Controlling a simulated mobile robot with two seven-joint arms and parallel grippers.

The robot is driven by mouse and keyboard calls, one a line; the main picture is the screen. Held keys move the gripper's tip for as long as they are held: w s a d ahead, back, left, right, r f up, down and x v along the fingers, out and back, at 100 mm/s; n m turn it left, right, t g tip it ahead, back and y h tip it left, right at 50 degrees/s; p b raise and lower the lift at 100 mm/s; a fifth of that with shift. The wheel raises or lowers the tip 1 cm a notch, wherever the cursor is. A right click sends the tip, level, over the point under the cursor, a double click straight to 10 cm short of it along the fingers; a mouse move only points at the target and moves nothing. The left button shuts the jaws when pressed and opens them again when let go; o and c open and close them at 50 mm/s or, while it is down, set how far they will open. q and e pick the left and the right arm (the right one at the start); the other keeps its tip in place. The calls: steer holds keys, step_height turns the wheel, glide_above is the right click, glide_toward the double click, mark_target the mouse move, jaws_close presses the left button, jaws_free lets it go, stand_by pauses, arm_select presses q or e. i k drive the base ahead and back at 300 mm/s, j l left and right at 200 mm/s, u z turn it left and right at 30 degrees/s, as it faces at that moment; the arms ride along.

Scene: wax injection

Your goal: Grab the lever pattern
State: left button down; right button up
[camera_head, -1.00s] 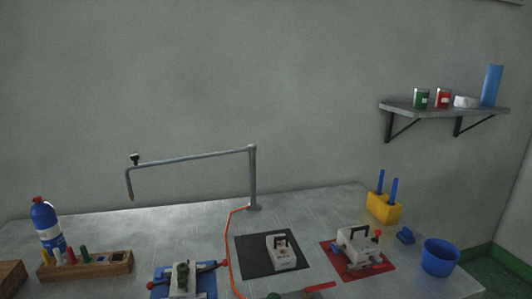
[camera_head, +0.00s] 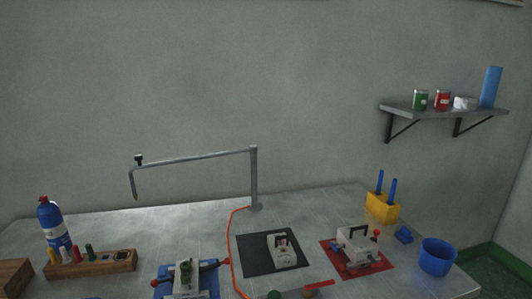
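I cannot make out for certain which thing is the lever pattern. A pale mold block (camera_head: 283,253) with a dark handle and a small recess lies on a black mat (camera_head: 253,262). A second pale block (camera_head: 355,241) with a dark handle and red knobs stands on a red mat (camera_head: 335,262). A metal fixture (camera_head: 184,278) with red-tipped levers sits on a blue base (camera_head: 207,288) at front left. A red handle (camera_head: 319,284) shows at the bottom edge, its lower part cut off. Neither of my grippers is in view.
A thin metal arm on a post (camera_head: 254,180) rises at the table's back, with an orange cord (camera_head: 232,250). A wooden rack (camera_head: 105,263) and blue bottle (camera_head: 53,225) stand left. A yellow holder (camera_head: 382,208) and blue bucket (camera_head: 438,257) stand right. The table's back left is clear.

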mark_target(185, 267)
steer(key=l+u, duration=0.3)
steer(key=l, duration=0.55)
steer(key=l+u, duration=0.3)
steer(key=l, duration=0.55)
